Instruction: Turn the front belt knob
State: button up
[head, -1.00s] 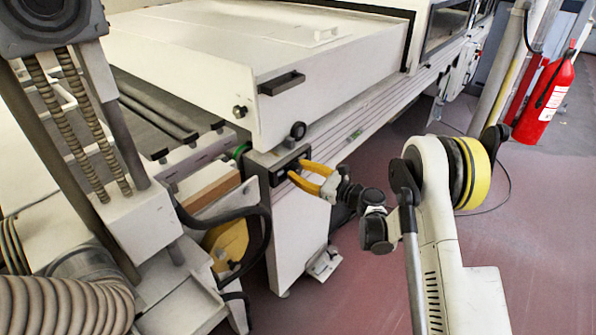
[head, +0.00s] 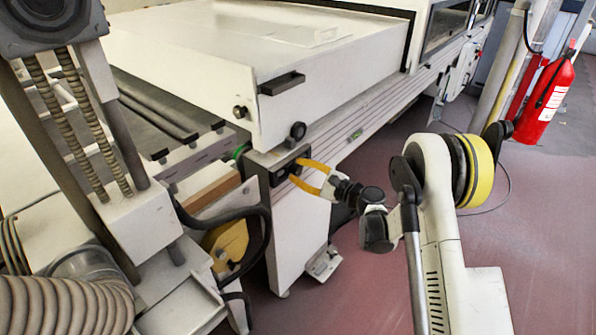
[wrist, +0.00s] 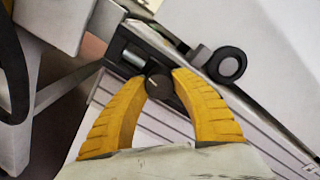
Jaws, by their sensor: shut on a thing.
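The panel also shows in the head view (head: 263,181). My gripper (wrist: 163,77) has two yellow fingers, one on each side of the knob, with the tips closed on it. In the head view my gripper (head: 296,170) reaches the panel from the right, and its fingertips mostly hide the knob.
A black round knob (head: 298,131) sits on the white cover just above the panel, close to my fingers. A black handle (head: 281,83) is higher up. A dark hose (head: 262,222) loops left below the panel. Open floor (head: 360,290) lies below my arm. A red extinguisher (head: 546,100) stands far right.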

dwell(0.4)
jog(key=o, duration=1.2)
jog(key=shift+o, duration=0.2)
jog(key=v, duration=1.2)
